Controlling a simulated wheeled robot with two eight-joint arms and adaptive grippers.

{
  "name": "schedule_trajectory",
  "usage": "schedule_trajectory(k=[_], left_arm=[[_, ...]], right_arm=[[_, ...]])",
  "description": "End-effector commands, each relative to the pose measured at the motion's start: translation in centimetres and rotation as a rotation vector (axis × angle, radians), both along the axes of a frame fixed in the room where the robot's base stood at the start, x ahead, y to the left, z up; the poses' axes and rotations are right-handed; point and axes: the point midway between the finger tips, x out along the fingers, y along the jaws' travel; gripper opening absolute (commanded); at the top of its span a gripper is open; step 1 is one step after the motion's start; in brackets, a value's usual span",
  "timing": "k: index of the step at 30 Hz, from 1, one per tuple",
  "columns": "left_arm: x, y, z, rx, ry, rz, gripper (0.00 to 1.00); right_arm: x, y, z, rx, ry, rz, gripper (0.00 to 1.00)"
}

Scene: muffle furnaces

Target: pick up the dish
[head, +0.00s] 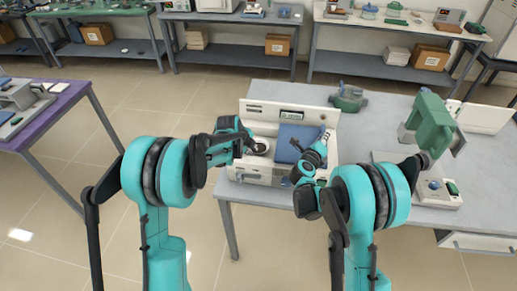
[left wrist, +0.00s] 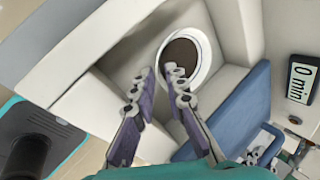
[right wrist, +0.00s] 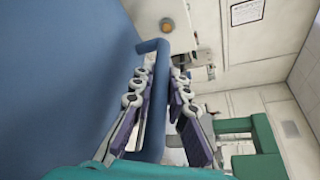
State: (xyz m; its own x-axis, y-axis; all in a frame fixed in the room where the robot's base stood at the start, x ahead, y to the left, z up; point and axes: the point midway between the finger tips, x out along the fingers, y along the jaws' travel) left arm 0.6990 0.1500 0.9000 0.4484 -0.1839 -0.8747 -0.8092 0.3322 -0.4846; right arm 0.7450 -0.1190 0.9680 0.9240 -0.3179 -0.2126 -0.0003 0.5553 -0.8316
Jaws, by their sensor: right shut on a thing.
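The dish (head: 259,147) is a round white dish with a brown inside, sitting in a pale recess of the white muffle furnace (head: 262,108). It shows up close in the left wrist view (left wrist: 183,52). My left gripper (head: 247,146) is open, its fingertips (left wrist: 159,73) just short of the dish and pointing at it; nothing is between the fingers. My right gripper (head: 312,145) is shut on the handle (right wrist: 160,105) of the furnace's blue door (head: 290,150). The handle bar runs between its fingers (right wrist: 159,76). Whether the left fingertips touch the dish rim cannot be told.
The blue door panel (left wrist: 238,115) stands beside the dish, right of my left gripper. A display (left wrist: 301,79) reads 0 min. On the grey table, a green device (head: 430,125) stands at right and a green-grey item (head: 348,98) behind. Side benches line the back.

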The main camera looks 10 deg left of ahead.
Motion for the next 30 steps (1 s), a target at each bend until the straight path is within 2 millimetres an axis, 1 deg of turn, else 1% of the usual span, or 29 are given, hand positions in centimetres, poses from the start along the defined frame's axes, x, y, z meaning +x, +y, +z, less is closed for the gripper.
schedule_trajectory(k=[3, 10, 11, 12, 23, 26, 29, 30], left_arm=[[0.4, -0.2, -0.8, 0.000, 0.000, 0.000, 0.13], [0.5, -0.2, -0.9, 0.000, 0.000, 0.001, 0.13], [0.5, -0.2, -0.9, 0.000, 0.000, 0.001, 0.05], [0.5, -0.2, -0.9, 0.000, 0.000, 0.001, 0.00], [0.5, -0.2, -0.8, -0.001, -0.001, 0.001, 0.00], [0.5, -0.2, -0.2, -0.001, -0.001, 0.001, 0.00], [0.4, -0.2, 1.4, -0.001, -0.001, 0.001, 0.00], [0.4, -0.2, 2.2, -0.001, -0.001, 0.001, 0.00]], right_arm=[[0.0, -0.2, 0.0, -0.001, 0.001, -0.004, 0.00], [0.0, -0.2, 0.0, -0.001, 0.001, -0.004, 0.00], [0.0, -0.2, 0.0, -0.001, 0.001, -0.004, 0.00], [0.0, -0.2, 0.0, -0.001, 0.001, -0.004, 0.00], [0.0, -0.2, 0.0, -0.001, 0.001, -0.004, 0.00], [0.0, -0.2, 0.0, -0.001, 0.001, -0.004, 0.00], [0.0, -0.2, 0.0, -0.001, 0.001, -0.004, 0.00], [0.0, -0.2, 0.0, -0.001, 0.001, -0.004, 0.00]])
